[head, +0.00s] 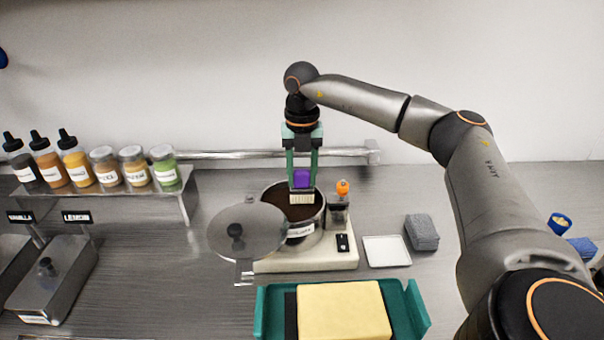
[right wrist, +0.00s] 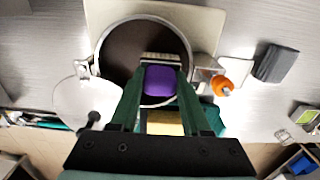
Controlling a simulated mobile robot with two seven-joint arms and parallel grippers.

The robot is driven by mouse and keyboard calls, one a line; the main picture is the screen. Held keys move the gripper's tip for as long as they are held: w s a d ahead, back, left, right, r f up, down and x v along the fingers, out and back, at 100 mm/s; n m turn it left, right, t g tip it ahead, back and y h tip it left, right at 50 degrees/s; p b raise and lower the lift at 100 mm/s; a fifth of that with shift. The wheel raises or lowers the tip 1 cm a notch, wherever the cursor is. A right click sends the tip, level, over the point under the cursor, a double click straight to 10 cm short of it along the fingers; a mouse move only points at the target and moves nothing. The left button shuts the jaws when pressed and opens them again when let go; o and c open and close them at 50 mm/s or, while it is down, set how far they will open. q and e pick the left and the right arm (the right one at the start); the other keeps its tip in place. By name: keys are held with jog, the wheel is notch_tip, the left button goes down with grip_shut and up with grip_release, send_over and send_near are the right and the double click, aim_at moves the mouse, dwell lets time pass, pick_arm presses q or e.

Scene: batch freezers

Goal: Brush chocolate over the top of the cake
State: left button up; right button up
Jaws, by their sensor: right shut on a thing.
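My right gripper (head: 302,168) is shut on the purple handle of a brush (head: 302,180) and holds it upright, bristles down, at the chocolate pot (head: 265,203). The pale bristles show against the dark chocolate inside the pot; I cannot tell how deep they reach. The right wrist view shows the purple brush handle (right wrist: 160,82) between the fingers and the pot (right wrist: 103,50) around it. The pale yellow cake (head: 345,312) lies in a teal tray (head: 267,312) in front, its top plain. My left gripper is not in view.
The pot stands on a cream base (head: 345,261) with its round lid (head: 250,228) swung open to the left. A white square dish (head: 386,251) and a grey sponge (head: 421,232) lie at right. Bottles and jars stand on a shelf (head: 185,200) at left.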

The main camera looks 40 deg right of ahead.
jog(key=shift+s+f, duration=0.1)
jog(key=shift+f, duration=0.45)
dwell(1.5)
jog(key=shift+r, duration=3.6)
